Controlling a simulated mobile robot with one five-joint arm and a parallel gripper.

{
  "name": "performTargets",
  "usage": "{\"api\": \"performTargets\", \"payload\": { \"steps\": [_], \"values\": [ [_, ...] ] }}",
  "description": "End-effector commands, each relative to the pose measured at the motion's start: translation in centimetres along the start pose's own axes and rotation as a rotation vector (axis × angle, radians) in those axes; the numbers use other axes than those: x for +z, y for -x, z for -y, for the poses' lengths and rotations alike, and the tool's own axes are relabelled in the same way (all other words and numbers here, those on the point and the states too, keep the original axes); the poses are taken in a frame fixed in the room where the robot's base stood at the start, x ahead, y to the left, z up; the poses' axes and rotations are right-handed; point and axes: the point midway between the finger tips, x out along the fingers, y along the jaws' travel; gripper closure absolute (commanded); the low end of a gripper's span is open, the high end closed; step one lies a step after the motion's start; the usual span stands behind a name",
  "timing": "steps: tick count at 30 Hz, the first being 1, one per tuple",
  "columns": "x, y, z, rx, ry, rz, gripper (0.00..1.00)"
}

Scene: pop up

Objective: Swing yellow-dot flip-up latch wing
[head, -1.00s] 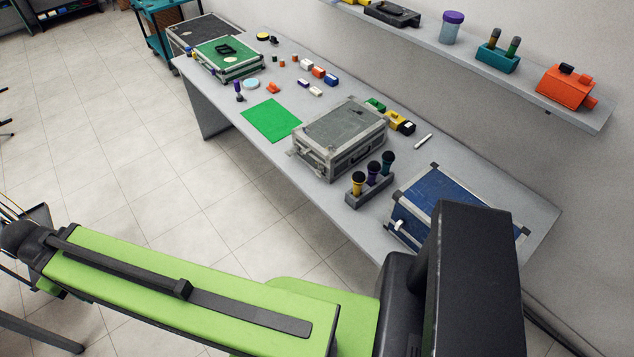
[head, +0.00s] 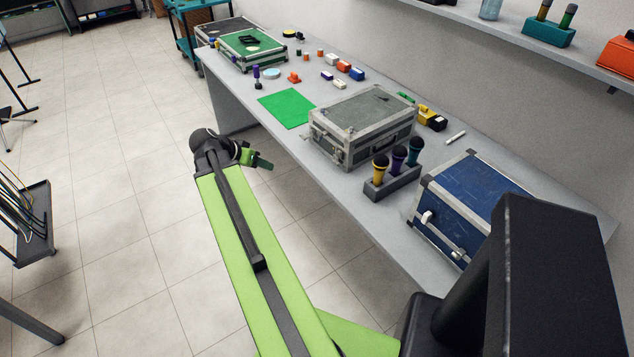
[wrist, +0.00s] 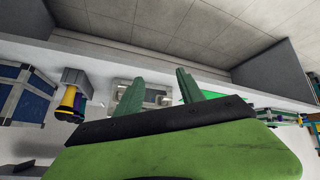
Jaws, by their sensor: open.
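A grey flight case (head: 365,112) sits shut mid-table, with metal edging and small latch hardware (head: 318,135) on its front side. A blue case (head: 478,200) sits at the near end, with pale latch pieces (head: 427,217) on its front. A green-topped case (head: 253,46) is at the far end. I cannot make out a yellow dot on any latch. My gripper (head: 262,162) is over the floor, left of the table and apart from the cases. In the wrist view its two green fingers (wrist: 160,90) are spread and empty, with the grey case (wrist: 118,92) partly hidden behind them.
A rack of several microphones (head: 392,185) stands between the grey and blue cases. A green sheet (head: 287,108) and several small blocks lie farther back. A shelf (head: 520,45) runs along the wall.

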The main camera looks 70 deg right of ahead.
Motion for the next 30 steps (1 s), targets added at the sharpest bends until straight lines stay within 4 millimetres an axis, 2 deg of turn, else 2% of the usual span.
{"api": "performTargets", "payload": {
  "steps": [1, 3, 7, 9, 12, 20, 30],
  "values": [
    [-0.6, -4.9, -2.2, 0.05, -0.104, -0.039, 0.55],
    [-2.6, -8.3, -5.6, 0.106, -0.229, -0.098, 0.55],
    [-5.2, -12.2, -10.4, 0.174, -0.385, -0.182, 0.55],
    [-5.9, -13.1, -11.9, 0.193, -0.432, -0.209, 0.55],
    [-6.5, -13.4, -12.8, 0.204, -0.46, -0.227, 0.55],
    [-6.7, -13.9, -12.9, 0.204, -0.461, -0.227, 0.55],
    [-7.1, -17.9, -13.7, 0.203, -0.459, -0.226, 0.55]
  ]
}}
